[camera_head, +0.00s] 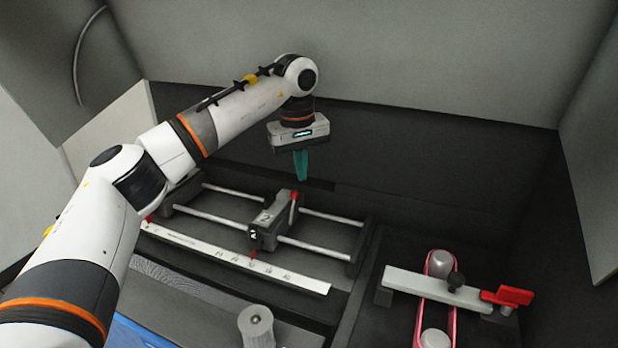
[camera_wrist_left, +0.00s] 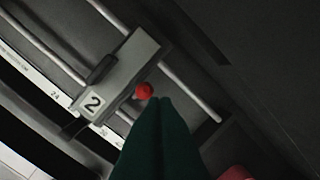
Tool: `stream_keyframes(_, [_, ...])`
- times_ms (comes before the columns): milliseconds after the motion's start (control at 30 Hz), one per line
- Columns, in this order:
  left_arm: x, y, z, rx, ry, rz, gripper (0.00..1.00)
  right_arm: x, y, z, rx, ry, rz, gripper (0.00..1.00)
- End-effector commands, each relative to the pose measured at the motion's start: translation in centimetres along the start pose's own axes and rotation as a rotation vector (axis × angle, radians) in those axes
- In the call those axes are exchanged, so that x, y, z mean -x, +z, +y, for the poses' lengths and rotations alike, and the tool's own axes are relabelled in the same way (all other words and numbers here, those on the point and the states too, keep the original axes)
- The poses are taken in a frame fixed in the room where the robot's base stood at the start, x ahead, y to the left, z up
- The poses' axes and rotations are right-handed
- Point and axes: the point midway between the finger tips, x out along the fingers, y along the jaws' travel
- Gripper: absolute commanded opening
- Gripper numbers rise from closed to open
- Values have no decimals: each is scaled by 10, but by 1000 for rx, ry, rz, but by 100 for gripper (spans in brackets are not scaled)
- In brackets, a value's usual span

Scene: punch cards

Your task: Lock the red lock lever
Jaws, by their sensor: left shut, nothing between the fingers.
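A grey slider block (camera_head: 268,218) marked 2 sits on two rails, with a small red-tipped lever (camera_head: 294,196) upright at its back right. In the left wrist view the lever's round red knob (camera_wrist_left: 142,90) shows beside the block (camera_wrist_left: 120,70). My left gripper (camera_head: 302,179) points down with its green fingers shut and empty, just above the lever. In the wrist view its fingertips (camera_wrist_left: 160,98) lie close beside the red knob; whether they touch it I cannot tell. A separate red handle (camera_head: 507,296) is at the right end of a light bar. My right gripper is not in view.
Two metal rails (camera_head: 322,218) run left to right beneath the gripper. A white numbered scale (camera_head: 220,255) lies in front of them. At the right are the light bar (camera_head: 430,288) and a pink-edged loop. A grey cylinder (camera_head: 257,325) stands in front. A dark wall (camera_head: 440,150) rises behind.

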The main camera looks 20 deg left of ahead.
Motion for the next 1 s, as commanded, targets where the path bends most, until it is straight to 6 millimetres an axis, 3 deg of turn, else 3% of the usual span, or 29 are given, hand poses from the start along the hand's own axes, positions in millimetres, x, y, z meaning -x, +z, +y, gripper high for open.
stream_keyframes(100, [30,25,10,6,72,-164,0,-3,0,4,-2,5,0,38])
stream_keyframes(200, [42,35,16,12,104,-226,0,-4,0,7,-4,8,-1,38])
stream_keyframes(567, [44,37,17,14,110,-240,0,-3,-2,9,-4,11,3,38])
stream_keyframes(767, [28,41,19,15,112,-237,0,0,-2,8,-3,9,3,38])
stream_keyframes(1000, [-19,53,25,15,112,-236,0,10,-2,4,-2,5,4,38])
